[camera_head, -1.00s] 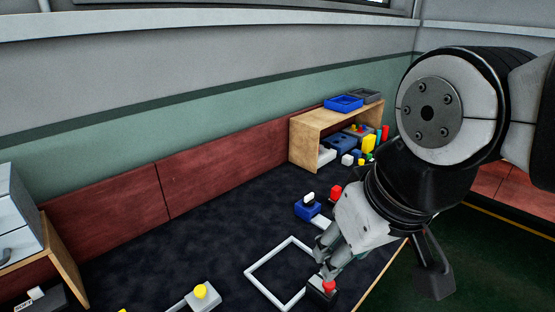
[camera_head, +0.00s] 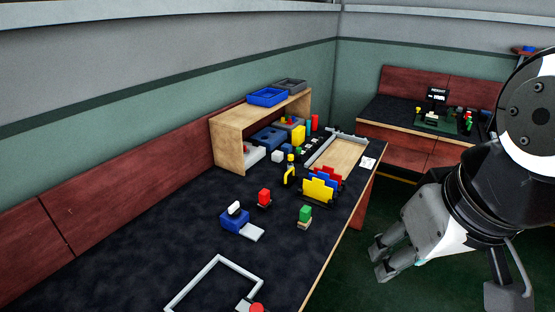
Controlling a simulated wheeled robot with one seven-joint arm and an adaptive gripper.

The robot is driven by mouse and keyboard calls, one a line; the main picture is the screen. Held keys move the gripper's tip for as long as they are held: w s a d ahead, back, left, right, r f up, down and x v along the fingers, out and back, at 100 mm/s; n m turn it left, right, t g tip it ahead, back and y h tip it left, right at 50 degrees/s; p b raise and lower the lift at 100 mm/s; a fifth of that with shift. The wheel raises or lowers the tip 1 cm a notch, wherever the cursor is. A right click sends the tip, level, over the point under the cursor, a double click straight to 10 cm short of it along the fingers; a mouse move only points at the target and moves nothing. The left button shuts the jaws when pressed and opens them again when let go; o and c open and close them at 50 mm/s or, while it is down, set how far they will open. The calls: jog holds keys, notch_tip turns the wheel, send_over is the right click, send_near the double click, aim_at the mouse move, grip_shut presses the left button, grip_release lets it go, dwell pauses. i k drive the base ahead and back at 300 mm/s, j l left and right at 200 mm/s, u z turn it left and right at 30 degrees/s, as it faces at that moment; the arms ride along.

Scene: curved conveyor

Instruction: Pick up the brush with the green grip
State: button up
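The brush with the green grip (camera_head: 305,216) stands on the dark table near its right edge, with a green block on top and a tan lower part. My gripper (camera_head: 379,260) is to the right of it, past the table edge and over the green floor. Its two fingers are apart and nothing shows between them. The gripper does not touch the brush.
A white square frame (camera_head: 213,266) lies in front. A wooden shelf (camera_head: 229,150) is at the back.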

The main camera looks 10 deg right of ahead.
aim_at(305, 217)
jog(key=u, duration=1)
jog(key=z, duration=1)
jog(key=i+l+u, duration=0.2)
jog(key=i+l, duration=0.2)
